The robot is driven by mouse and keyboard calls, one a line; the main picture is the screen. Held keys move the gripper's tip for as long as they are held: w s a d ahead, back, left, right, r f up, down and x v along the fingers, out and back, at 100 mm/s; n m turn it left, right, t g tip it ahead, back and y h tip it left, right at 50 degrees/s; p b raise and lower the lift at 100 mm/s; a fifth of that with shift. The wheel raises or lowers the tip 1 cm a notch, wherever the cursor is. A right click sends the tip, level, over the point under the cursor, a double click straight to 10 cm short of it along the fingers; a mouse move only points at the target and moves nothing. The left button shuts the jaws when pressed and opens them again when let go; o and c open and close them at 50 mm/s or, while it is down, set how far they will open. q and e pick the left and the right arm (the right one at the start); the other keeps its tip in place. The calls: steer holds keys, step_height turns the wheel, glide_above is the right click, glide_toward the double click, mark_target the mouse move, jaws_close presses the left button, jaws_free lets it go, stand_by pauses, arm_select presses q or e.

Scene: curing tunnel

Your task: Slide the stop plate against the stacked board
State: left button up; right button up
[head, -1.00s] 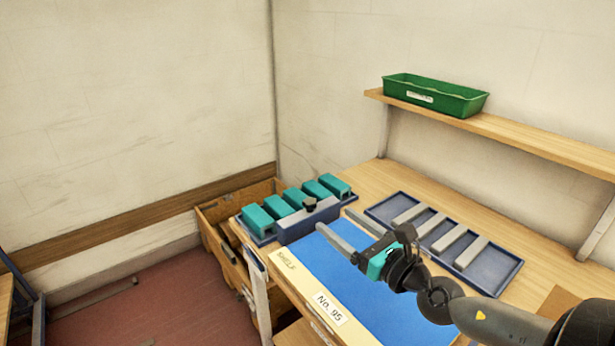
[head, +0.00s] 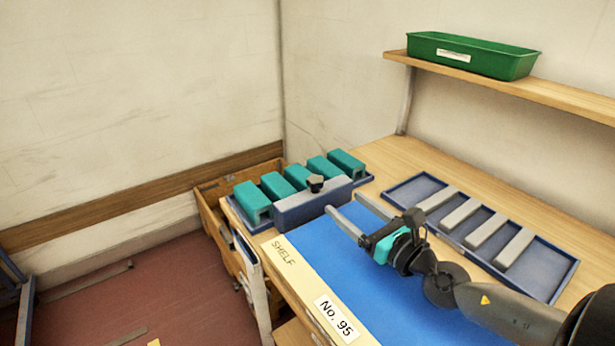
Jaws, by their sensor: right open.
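The stop plate (head: 300,209) looks to be the upright blue-grey block with a black knob (head: 315,183) on top. It stands along the front of a row of several teal blocks (head: 274,187), at the far left end of the table. I cannot make out which part is the stacked board. My right gripper (head: 344,203) is open, its two grey fingers pointing at the plate's near face above the blue mat. The fingertips are close to that face; whether they touch it I cannot tell. My left gripper is not in view.
The blue mat (head: 345,273) is clear in front of the plate. A blue tray (head: 556,276) with several grey bars (head: 461,214) lies to the right. A green bin (head: 470,55) stands on the wall shelf (head: 535,88). An open wooden crate (head: 208,207) is behind the table's left end.

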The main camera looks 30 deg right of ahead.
mark_target(311, 176)
steer(key=shift+w+r, duration=0.2)
steer(key=shift+w, duration=0.65)
steer(key=shift+w+a+p, duration=0.1)
steer(key=shift+w+p, duration=0.4)
steer(key=shift+w, duration=0.75)
steer(key=w, duration=0.9)
steer(key=shift+a+f+p, duration=0.15)
steer(key=shift+a+p, duration=0.2)
steer(key=shift+a, duration=0.05)
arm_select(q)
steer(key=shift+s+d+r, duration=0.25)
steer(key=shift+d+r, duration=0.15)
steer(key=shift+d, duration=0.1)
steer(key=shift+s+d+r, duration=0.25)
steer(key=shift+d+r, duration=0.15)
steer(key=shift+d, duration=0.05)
arm_select(e)
steer(key=shift+w, duration=0.8)
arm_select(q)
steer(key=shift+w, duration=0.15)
arm_select(e)
jaws_close()
